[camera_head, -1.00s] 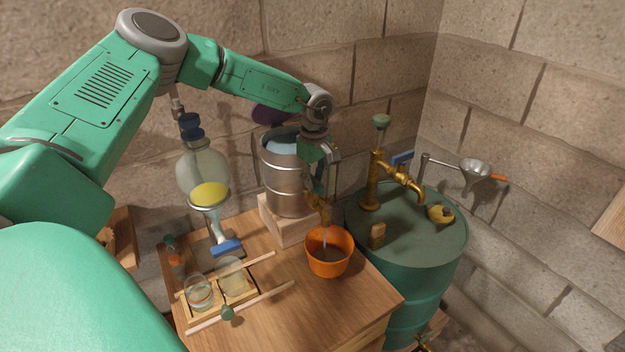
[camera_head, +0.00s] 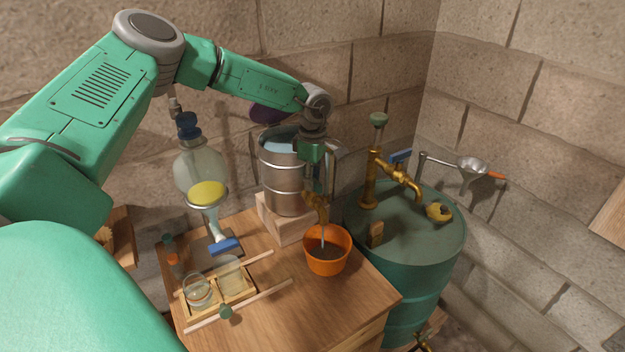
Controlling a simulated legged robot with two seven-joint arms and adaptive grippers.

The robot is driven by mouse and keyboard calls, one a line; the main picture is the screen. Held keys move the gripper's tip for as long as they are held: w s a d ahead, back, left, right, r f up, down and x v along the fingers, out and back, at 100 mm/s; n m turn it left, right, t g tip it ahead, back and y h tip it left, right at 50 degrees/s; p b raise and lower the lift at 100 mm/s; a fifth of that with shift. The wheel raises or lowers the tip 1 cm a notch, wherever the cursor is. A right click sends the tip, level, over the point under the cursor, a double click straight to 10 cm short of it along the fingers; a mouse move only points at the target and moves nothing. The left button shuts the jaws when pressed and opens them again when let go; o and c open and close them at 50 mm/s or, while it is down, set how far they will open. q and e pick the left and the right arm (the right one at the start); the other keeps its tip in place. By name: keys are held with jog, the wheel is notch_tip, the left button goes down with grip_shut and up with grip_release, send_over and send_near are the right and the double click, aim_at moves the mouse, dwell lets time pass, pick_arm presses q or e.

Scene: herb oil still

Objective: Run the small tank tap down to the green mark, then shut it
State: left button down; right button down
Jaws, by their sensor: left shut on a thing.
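The small steel tank (camera_head: 284,186) stands on a wooden block against the wall, with pale blue water showing in its open top. Its brass tap (camera_head: 322,213) is low on the tank's right side, and a thin stream falls from it into an orange bucket (camera_head: 327,262). My left gripper (camera_head: 318,192) points down at the tap and is shut on the tap's handle, which its fingers mostly hide. I cannot make out the green mark. My right gripper is not in view.
A green drum (camera_head: 432,245) with a brass pump (camera_head: 372,178) stands right of the bench (camera_head: 290,315). A glass flask with yellow oil (camera_head: 207,190) is left of the tank. A wooden rack (camera_head: 237,303) holds jars in front. The bench's front right is clear.

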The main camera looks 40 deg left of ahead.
pick_arm(q)
jog(key=shift+c, duration=1.6)
grip_release()
jog(key=shift+w, duration=0.15)
notch_tip(320, 180, up, 12)
jog(key=shift+a+f, duration=0.1)
jog(key=shift+c, duration=0.4)
